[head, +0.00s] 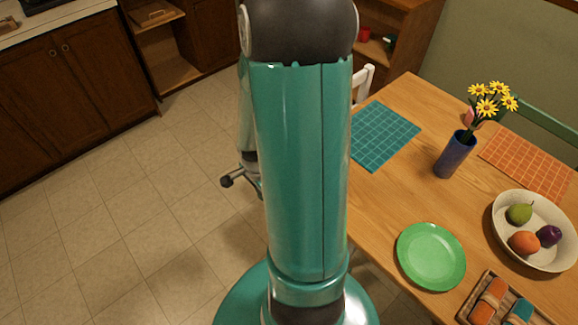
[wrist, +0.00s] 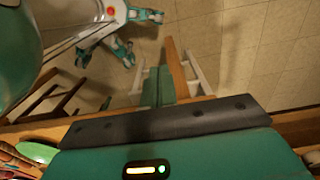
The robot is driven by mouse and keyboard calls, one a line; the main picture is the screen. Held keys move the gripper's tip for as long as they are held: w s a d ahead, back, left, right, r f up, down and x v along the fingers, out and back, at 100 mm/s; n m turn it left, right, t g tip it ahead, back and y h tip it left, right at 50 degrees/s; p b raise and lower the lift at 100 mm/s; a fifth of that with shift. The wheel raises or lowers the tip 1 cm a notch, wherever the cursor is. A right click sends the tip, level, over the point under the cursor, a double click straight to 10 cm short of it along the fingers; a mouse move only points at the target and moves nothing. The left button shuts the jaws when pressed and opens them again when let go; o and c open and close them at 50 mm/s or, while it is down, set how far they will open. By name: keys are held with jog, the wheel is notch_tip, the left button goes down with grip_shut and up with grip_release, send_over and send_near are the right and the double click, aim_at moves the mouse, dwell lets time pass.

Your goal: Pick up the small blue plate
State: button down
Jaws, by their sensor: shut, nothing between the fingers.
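No small blue plate shows in either view. A green plate (head: 431,257) lies flat on the near left part of the wooden table, and a sliver of green shows at the left edge of the wrist view (wrist: 38,152). My gripper (wrist: 159,68) shows in the wrist view as two teal fingers side by side, shut and empty, with floor and a chair beyond them. In the head view my upright arm fills the middle, hiding part of the floor and the table's left edge; the fingers cannot be made out there.
Cabinets (head: 60,95) stand at left. The tiled floor (head: 120,225) between is clear.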

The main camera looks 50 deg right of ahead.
jog(key=s+d, duration=0.1)
jog(key=d, duration=0.6)
jog(key=s+d, duration=0.1)
jog(key=d, duration=0.3)
jog(key=shift+s+d, duration=0.1)
jog(key=shift+s, duration=0.2)
jog(key=shift+d+f, duration=0.1)
jog(key=shift+f, duration=0.7)
